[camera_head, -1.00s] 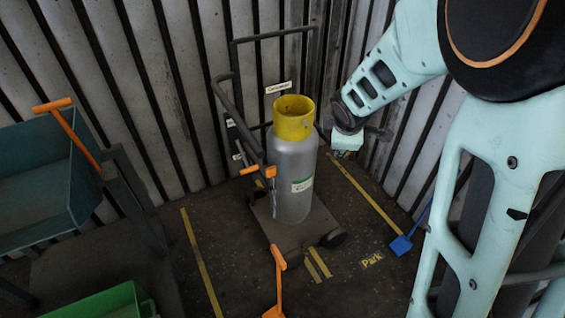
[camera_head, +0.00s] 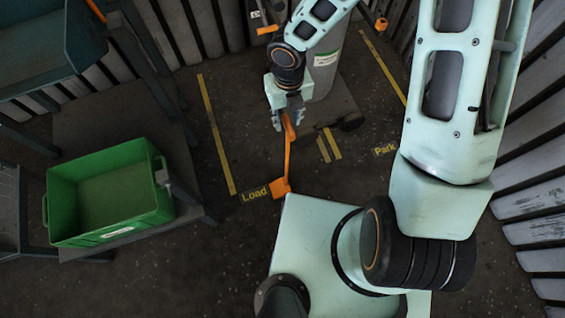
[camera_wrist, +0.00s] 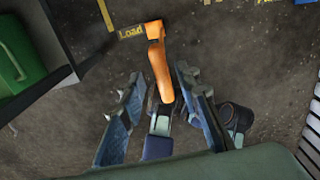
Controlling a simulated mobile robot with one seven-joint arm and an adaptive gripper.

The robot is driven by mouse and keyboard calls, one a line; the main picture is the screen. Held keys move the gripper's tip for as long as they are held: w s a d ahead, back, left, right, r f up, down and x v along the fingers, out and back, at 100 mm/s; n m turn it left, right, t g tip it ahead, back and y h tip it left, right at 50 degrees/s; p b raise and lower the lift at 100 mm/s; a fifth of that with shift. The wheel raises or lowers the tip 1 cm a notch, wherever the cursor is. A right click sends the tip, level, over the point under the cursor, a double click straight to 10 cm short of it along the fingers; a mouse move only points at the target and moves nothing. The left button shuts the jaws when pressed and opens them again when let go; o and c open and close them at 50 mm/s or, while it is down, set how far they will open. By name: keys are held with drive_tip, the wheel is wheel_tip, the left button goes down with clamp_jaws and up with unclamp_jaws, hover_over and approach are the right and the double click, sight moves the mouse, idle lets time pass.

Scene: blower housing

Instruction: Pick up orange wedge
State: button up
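The orange wedge (camera_head: 280,188) is on the dark floor beside the yellow "Load" marking, with its long orange handle rising toward my gripper (camera_head: 288,121). My gripper is open over the upper end of the handle. In the wrist view the orange wedge (camera_wrist: 155,29) lies beyond the fingertips, and its handle runs back between the two spread fingers of my gripper (camera_wrist: 160,82). There is visible space on both sides of the handle, and neither finger is closed on it.
A green bin (camera_head: 107,190) sits on a low dark platform at left. The grey cylinder (camera_head: 325,72) stands on its cart just behind my gripper. A teal tray (camera_head: 45,45) is at upper left. Floor around the wedge is mostly clear, with yellow lines and a "Park" marking (camera_head: 384,150).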

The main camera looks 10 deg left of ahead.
sight(287, 123)
wheel_tip(287, 123, down, 4)
drive_tip(key=shift+b, duration=0.7)
wheel_tip(287, 123, down, 5)
drive_tip(key=b, duration=0.2)
drive_tip(key=shift+s+d+f+b, duration=0.1)
drive_tip(key=shift+d+f+b, duration=0.05)
drive_tip(key=shift+b, duration=0.2)
clamp_jaws()
